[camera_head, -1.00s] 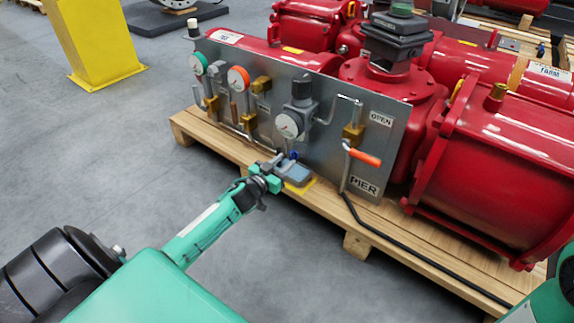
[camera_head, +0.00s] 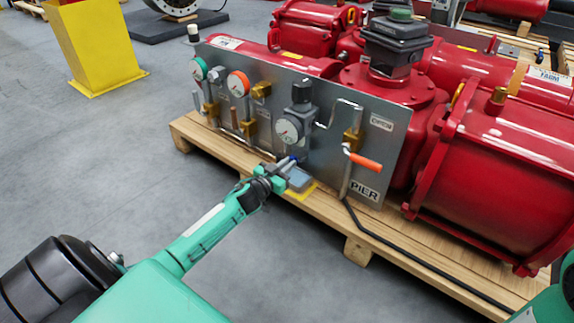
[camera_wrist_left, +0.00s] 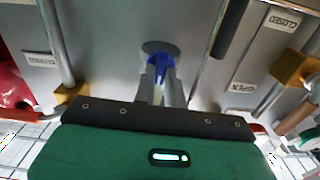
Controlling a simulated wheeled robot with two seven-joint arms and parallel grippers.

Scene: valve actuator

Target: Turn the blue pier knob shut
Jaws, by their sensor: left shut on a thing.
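The blue pier knob (camera_head: 287,161) is low on the grey panel (camera_head: 330,165), left of the PIER label (camera_head: 364,191) in the head view. In the left wrist view the blue knob (camera_wrist_left: 160,68) stands out from a round grey base on the panel. My left gripper (camera_head: 281,167) is at the knob, and in the wrist view its fingers (camera_wrist_left: 161,82) are closed around it. The fingers hide part of the knob. My right gripper is not in view.
Pipes and brass fittings flank the knob. The panel and red actuator (camera_head: 500,150) stand on a wooden pallet (camera_head: 357,248). The floor in front is clear.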

